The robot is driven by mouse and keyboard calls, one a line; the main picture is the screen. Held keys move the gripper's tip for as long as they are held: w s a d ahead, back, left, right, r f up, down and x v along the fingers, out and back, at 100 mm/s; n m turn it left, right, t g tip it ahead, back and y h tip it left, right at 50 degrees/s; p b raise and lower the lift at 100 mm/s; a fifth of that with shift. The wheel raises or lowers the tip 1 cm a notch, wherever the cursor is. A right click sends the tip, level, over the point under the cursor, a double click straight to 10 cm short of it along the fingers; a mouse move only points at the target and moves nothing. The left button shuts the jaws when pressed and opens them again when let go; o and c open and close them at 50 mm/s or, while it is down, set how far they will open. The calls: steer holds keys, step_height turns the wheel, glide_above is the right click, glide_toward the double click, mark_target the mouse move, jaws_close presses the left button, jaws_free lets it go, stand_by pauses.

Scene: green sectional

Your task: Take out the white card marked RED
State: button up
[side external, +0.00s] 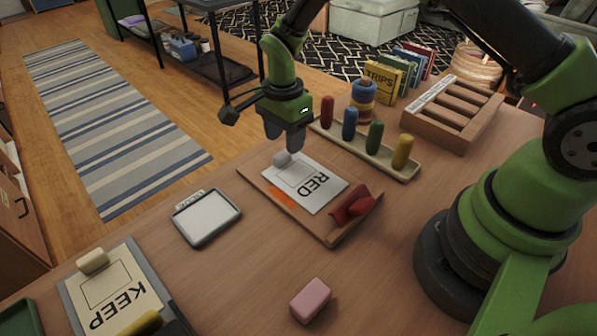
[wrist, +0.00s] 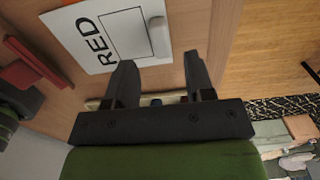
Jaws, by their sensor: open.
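The white card marked RED (side external: 308,183) lies flat on a wooden board (side external: 318,231), with an orange patch showing beside it. A pale rounded grip (side external: 282,158) stands at the card's far end. The card (wrist: 97,38) and its grip (wrist: 158,37) also show in the wrist view. A red wedge-like piece (side external: 352,205) sits at the board's right end. My gripper (side external: 284,140) is open and empty, pointing down just above and behind the grip. In the wrist view its two fingers (wrist: 159,66) are apart, with the grip beyond them, not between them.
A tray with coloured pegs (side external: 376,150) stands close behind the board. A slotted wooden rack (side external: 456,112) is at back right. A small framed tray (side external: 205,217), a KEEP card (side external: 117,296) and a pink block (side external: 310,299) lie nearer. Bare table surrounds the pink block.

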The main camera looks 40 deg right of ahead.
mark_target(304, 174)
step_height(304, 174, down, 4)
steer(key=shift+w+f, duration=0.1)
steer(key=shift+f, duration=0.15)
jaws_close()
steer(key=shift+r, duration=0.15)
